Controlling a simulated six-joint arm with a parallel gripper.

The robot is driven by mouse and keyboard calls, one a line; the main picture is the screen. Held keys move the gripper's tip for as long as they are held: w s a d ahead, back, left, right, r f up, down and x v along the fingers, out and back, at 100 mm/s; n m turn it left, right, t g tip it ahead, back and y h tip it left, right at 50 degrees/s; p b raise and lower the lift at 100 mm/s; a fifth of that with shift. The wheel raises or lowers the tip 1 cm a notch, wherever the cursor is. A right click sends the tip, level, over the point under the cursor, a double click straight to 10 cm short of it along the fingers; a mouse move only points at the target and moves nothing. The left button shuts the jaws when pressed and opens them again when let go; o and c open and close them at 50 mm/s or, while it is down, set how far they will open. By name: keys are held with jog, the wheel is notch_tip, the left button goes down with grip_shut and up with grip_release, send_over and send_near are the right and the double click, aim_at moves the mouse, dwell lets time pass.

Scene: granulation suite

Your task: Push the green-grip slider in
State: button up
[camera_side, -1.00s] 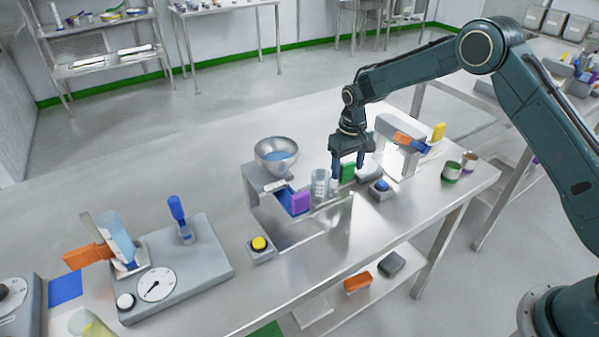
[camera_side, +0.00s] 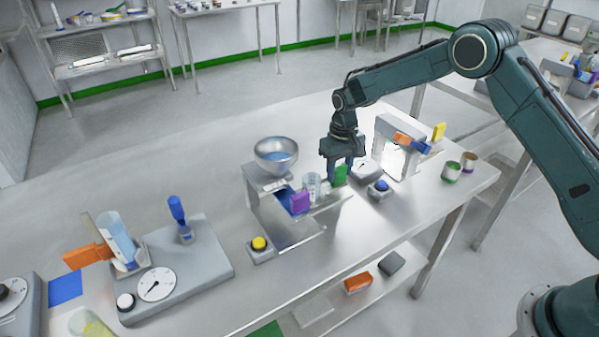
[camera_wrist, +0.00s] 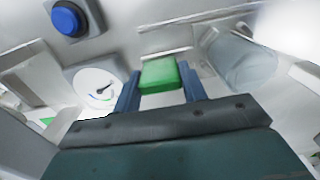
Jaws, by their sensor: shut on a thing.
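The green grip (camera_side: 341,174) of the slider is at the right end of a small carriage on the bench. In the wrist view the green grip (camera_wrist: 160,75) sits between the blue fingers of my gripper (camera_wrist: 161,82). In the side view my gripper (camera_side: 340,168) points down and is shut on the green grip. A clear beaker (camera_side: 312,184) stands just left of the grip. The slider's track is partly hidden by my gripper.
A blue button (camera_side: 381,186) on a grey box and a dial (camera_side: 367,169) are just right of my gripper. A yellow button (camera_side: 259,244) stands at the front left. A grey frame (camera_side: 393,133) with an orange and blue handle stands behind to the right.

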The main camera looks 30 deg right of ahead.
jog(key=a, duration=0.5)
jog(key=shift+a, duration=0.35)
jog(key=shift+r, duration=0.1)
jog(key=o, duration=1.4)
jog(key=shift+r, duration=0.1)
notch_tip(320, 180, up, 14)
jog(key=shift+f, duration=0.2)
